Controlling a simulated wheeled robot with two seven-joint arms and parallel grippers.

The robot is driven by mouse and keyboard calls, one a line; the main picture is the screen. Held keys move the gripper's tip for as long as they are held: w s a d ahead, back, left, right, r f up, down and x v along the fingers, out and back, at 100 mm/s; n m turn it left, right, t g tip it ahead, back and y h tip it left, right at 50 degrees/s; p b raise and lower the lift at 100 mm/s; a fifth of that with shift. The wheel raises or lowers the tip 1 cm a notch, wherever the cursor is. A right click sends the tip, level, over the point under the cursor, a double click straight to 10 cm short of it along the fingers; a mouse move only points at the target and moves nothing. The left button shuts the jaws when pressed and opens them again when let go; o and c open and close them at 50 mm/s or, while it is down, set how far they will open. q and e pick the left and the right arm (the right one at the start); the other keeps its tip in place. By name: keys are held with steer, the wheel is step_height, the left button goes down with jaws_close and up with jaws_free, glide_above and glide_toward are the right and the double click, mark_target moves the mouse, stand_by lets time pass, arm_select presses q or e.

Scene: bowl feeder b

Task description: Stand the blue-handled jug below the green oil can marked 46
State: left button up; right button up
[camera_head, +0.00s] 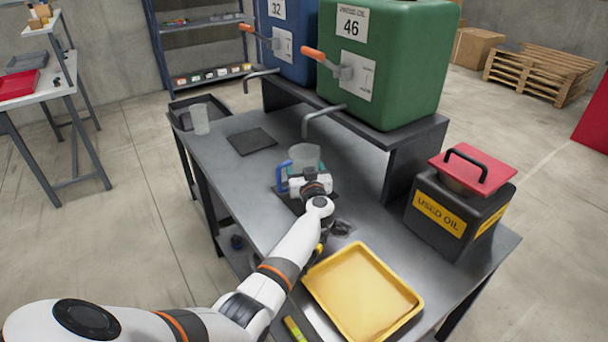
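The green oil can marked 46 (415,60) stands on a raised dark shelf. Its spout (323,113) bends down over the bench and its orange lever (320,58) sticks out to the left. The clear jug (306,156) with a blue handle (282,177) is upright under or close to this spout, over a dark square mat (291,203). My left gripper (305,182) is right at the jug's near side. Its fingers and the jug's lower part are largely hidden, so I cannot tell whether it grips the jug. My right gripper is out of view.
A blue can marked 32 (291,40) stands left of the green one, above another dark mat (251,141). A clear cup (200,119) is at the bench's far left. A yellow tray (362,290) and a used oil box (446,215) occupy the near right.

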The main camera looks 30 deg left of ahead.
arm_select(q)
steer(key=shift+r, duration=0.1)
steer(key=shift+f, duration=0.2)
steer(key=o, duration=1)
steer(key=shift+r, duration=0.1)
steer(key=shift+s+d+r, duration=0.1)
steer(key=p+v, duration=0.2)
steer(key=v, duration=1)
